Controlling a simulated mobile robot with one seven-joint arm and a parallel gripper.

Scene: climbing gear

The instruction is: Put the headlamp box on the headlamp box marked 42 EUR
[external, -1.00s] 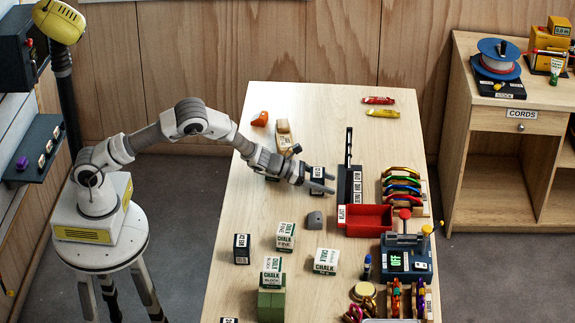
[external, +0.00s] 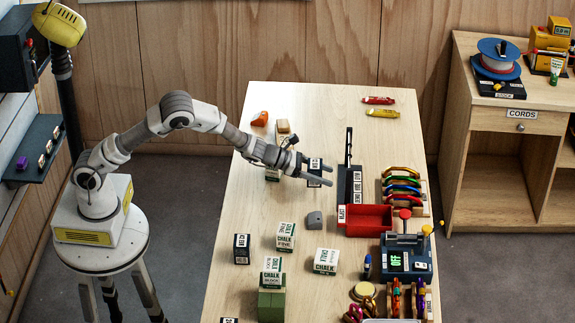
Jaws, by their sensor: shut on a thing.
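My gripper (external: 325,176) is above the upper middle of the table and shut on a dark headlamp box with a white label (external: 315,163). The fingers cover the lower part of this box, and it appears raised off the table. Another dark box with a white price label (external: 241,249) stands upright at the table's left side; its label looks like 42 EUR but is too small to read surely. Part of a further labelled box (external: 229,320) shows at the bottom edge.
Chalk boxes (external: 286,237) stand near the dark box, one on a green block (external: 271,305). A grey rounded piece (external: 315,220) lies below my gripper. A dark upright stand (external: 350,185) and a red tray (external: 368,218) are to the right.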

